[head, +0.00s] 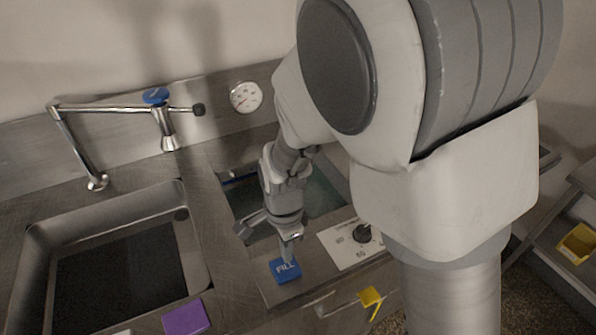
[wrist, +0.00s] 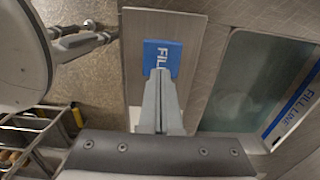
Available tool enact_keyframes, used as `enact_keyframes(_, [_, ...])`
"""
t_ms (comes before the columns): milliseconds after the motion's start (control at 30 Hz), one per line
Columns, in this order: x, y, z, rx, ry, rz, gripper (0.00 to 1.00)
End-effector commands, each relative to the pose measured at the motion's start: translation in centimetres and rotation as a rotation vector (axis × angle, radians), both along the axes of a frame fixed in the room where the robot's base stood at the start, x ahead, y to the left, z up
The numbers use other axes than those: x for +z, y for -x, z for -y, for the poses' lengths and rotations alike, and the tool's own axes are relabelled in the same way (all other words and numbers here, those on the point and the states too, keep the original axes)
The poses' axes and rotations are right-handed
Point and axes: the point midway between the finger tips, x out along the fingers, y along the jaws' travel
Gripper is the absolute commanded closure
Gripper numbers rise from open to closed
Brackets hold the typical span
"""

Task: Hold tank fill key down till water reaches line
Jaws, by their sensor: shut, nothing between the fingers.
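The blue key marked FILL (head: 286,275) sits on the metal counter in front of the tank; it also shows in the wrist view (wrist: 173,53). My gripper (head: 288,257) points down with its fingers shut and empty. In the wrist view the fingertips (wrist: 160,74) overlap the key and its lettering; I cannot tell whether they touch it or press it down. The tank holds greenish water (wrist: 248,78). A blue and white FILL LINE strip (wrist: 297,108) is on its wall. I cannot tell how near the water stands to the line. My arm hides part of the tank in the head view.
A sink (head: 120,275) with a blue-topped faucet (head: 165,120) is at left. A gauge (head: 245,97) is on the back wall. A dial plate (head: 350,243) with a black knob lies right of the key. A purple block (head: 186,318) and a yellow tag (head: 371,298) are near the front edge.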

Motion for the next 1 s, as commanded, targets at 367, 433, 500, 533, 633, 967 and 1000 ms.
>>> enact_keyframes(367, [-3.6,0.0,0.0,0.0,0.0,0.0,1.0])
enact_keyframes(433, [-3.7,0.0,0.0,0.001,0.0,0.0,1.0])
enact_keyframes(500, [-3.7,0.0,0.0,0.001,0.0,0.0,1.0])
enact_keyframes(533, [-3.7,0.0,0.0,0.001,-0.001,0.001,1.0])
enact_keyframes(633, [-3.6,0.0,0.0,0.001,-0.001,0.001,1.0])
enact_keyframes(967, [-6.1,0.1,0.0,0.0,0.001,-0.002,1.0])
enact_keyframes(1000, [-6.0,0.1,0.0,0.001,0.002,-0.003,1.0])
